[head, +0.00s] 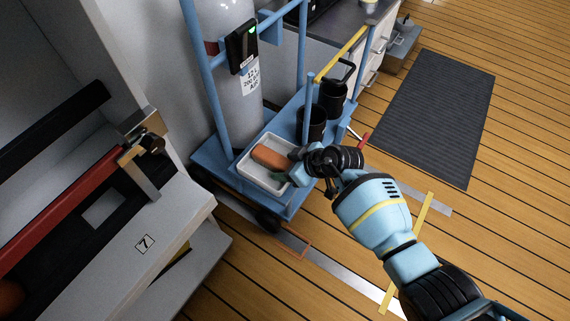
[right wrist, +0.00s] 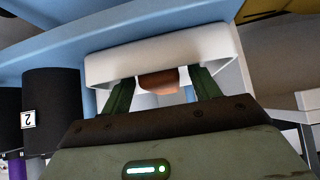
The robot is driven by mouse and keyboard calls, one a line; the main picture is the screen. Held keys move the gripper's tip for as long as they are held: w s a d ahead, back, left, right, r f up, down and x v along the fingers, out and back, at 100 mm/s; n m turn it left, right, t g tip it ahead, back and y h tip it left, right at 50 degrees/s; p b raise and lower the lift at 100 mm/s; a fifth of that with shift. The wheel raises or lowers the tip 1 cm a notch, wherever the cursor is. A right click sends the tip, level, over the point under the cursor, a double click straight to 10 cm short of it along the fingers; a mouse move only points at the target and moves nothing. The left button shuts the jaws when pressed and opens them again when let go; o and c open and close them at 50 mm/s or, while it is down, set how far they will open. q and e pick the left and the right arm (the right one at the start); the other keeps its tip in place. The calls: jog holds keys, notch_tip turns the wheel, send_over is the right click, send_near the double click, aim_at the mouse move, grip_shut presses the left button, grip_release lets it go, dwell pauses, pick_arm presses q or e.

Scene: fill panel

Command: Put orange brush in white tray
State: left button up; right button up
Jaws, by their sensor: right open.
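The white tray (head: 250,180) lies on the blue cart's deck and also shows in the right wrist view (right wrist: 215,45). The orange brush (head: 270,157) lies inside the tray's outline. Only a short orange-brown part of it (right wrist: 158,80) shows in the right wrist view, between my fingers. My right gripper (head: 294,158) is at the tray's right side, beside the brush's right end. Its green fingers are apart (right wrist: 165,92), one on each side of the brush's end. I cannot tell whether they touch it. My left gripper is not in view.
The blue cart (head: 284,205) also carries a grey gas cylinder (head: 222,75) behind the tray and black cups (head: 311,124) to its right. A grey bench (head: 165,235) with a red bar stands at the left. Open wooden floor and a dark mat (head: 432,115) are at the right.

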pick_arm(q)
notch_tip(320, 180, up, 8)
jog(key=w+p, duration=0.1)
jog(key=p, duration=0.5)
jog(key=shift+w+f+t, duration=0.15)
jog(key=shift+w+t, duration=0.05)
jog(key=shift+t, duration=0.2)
pick_arm(e)
jog(key=v, duration=1.1)
